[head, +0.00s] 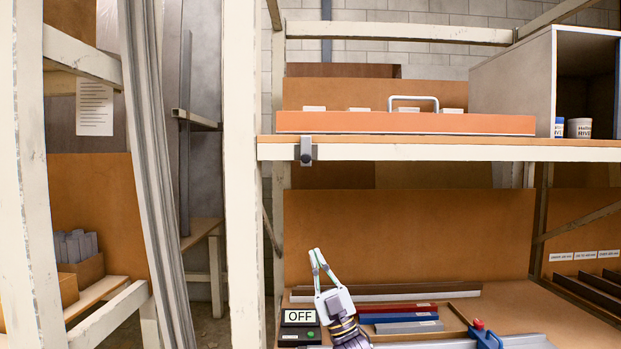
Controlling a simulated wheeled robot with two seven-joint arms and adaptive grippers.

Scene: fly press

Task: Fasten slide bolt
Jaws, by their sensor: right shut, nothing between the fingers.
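My right gripper (316,251) rises from the bottom of the head view, fingers pointing up. Its fingertips are together and nothing is between them. It is in front of the brown back panel, above the workbench and below the shelf. A small grey fitting with a dark body (306,150) sits on the shelf's front edge, above and slightly left of the fingertips and apart from them. I cannot tell whether it is the slide bolt; no other bolt shows clearly. My left gripper is out of view.
The bench holds an OFF sign (300,317), a tray (458,323) with red, blue and grey bars, and a blue tool with a red knob (484,335). The shelf (430,151) overhangs the bench. A white post (241,170) stands left; the brown panel's front is clear.

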